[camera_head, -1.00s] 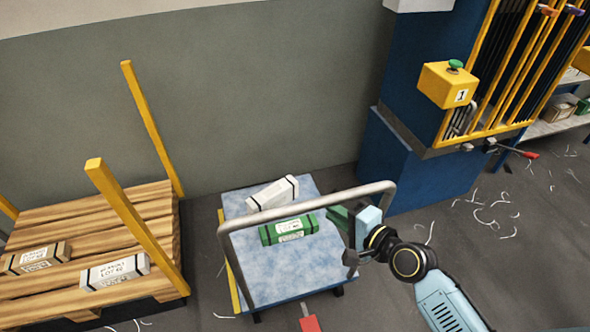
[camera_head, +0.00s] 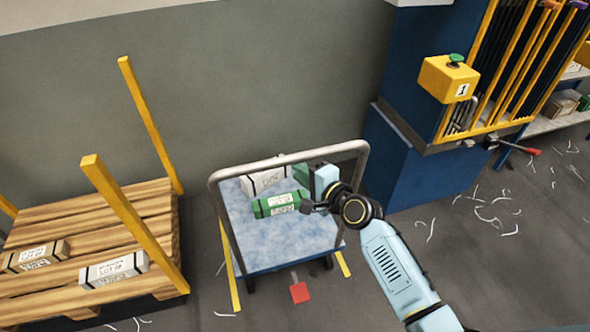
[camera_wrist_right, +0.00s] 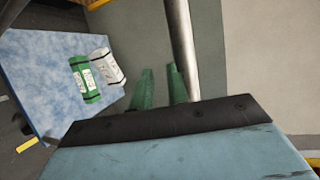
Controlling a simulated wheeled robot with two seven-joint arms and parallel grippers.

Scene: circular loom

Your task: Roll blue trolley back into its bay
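The blue trolley (camera_head: 285,238) stands near the grey wall, with yellow floor strips at its left and right. Its grey tube handle (camera_head: 216,213) rises at the near side. A green box (camera_head: 280,204) and a white box (camera_head: 262,183) lie on its deck. My right gripper (camera_head: 304,190) is at the right part of the handle. In the right wrist view the green fingers (camera_wrist_right: 162,88) stand apart with a gap and nothing visible between them. The handle tube (camera_wrist_right: 181,45) runs close beside one finger; contact cannot be told. My left gripper is out of view.
A wooden pallet (camera_head: 95,228) with yellow posts and boxes stands at the left. A blue machine column (camera_head: 400,165) with a yellow button box (camera_head: 447,79) stands at the right. A red plate (camera_head: 299,292) lies before the trolley. Pale scraps lie on the floor.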

